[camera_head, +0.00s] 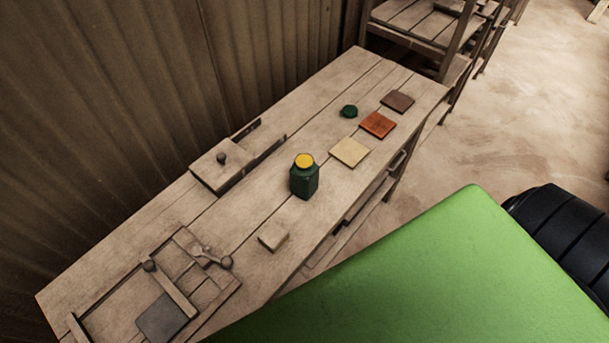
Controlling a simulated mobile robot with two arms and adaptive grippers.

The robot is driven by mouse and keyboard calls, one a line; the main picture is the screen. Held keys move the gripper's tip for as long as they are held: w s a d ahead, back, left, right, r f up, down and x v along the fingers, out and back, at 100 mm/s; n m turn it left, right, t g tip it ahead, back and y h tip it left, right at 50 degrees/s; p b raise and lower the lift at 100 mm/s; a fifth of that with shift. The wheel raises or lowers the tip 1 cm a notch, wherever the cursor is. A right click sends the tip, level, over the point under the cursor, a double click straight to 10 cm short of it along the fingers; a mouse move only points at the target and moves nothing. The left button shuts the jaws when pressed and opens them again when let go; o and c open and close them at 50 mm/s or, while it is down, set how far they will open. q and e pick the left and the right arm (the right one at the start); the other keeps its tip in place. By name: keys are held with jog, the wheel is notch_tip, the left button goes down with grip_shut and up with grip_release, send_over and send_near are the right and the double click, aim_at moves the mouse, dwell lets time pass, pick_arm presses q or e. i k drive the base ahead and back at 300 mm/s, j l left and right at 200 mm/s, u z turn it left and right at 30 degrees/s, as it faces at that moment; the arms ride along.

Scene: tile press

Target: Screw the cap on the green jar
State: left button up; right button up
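The dark green jar (304,182) stands upright near the middle of the wooden workbench (245,233). Its round top shows yellow; I cannot tell whether this is what fills the open mouth or a lid. A small round dark green cap (349,111) lies on the bench farther back, up and to the right of the jar and apart from it. Neither of my grippers is in the view.
Cream (349,152), orange (377,125) and brown (398,101) square tiles lie right of the cap. A wooden box with a knob (222,170) sits left of the jar. A small wooden block (273,237) and a wooden press frame (170,290) are nearer. Shelves (415,35) stand behind.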

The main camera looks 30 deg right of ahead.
aim_at(303, 173)
jog(key=l+z, duration=0.85)
jog(key=l, duration=0.15)
